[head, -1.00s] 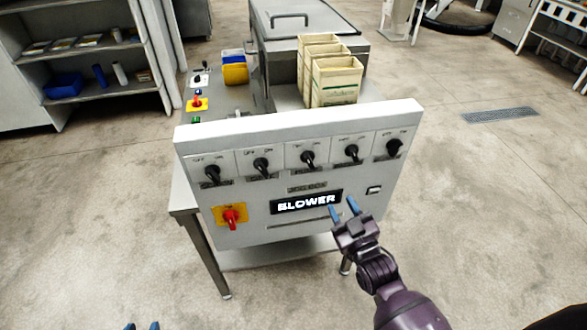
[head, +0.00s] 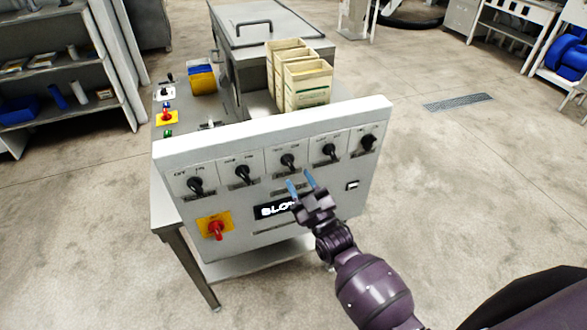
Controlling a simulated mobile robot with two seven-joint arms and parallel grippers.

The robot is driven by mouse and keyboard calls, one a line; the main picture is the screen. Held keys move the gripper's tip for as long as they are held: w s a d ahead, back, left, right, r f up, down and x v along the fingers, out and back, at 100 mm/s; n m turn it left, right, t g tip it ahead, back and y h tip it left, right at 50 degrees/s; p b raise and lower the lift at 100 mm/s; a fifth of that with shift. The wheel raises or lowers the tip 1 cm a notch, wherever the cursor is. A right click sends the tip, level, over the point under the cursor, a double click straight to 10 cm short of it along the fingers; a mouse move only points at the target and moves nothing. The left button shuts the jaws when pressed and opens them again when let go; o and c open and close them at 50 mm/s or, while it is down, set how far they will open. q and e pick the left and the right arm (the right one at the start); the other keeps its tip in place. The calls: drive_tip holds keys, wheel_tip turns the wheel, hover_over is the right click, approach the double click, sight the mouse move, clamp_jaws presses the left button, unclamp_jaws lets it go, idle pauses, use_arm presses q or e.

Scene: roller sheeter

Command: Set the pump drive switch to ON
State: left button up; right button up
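A grey-white control panel (head: 270,215) carries a row of several black rotary switches, each on a light plate. From left to right they include a far-left knob (head: 195,186), a second knob (head: 242,174), a middle knob (head: 288,161), a fourth knob (head: 330,151) and a far-right knob (head: 368,142). Their labels are too small to read, so I cannot tell which is the pump drive switch. My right gripper (head: 301,184) is open and empty, its blue fingertips just below the middle knob in the picture. My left gripper is not in view.
A red rotary handle on a yellow plate (head: 215,228) sits at the panel's lower left. Cream bins (head: 306,85) stand behind the panel. Open floor lies to the right.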

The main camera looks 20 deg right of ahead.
sight(292, 168)
drive_tip(key=shift+x, duration=1.8)
drive_tip(key=shift+a, duration=0.1)
clamp_jaws()
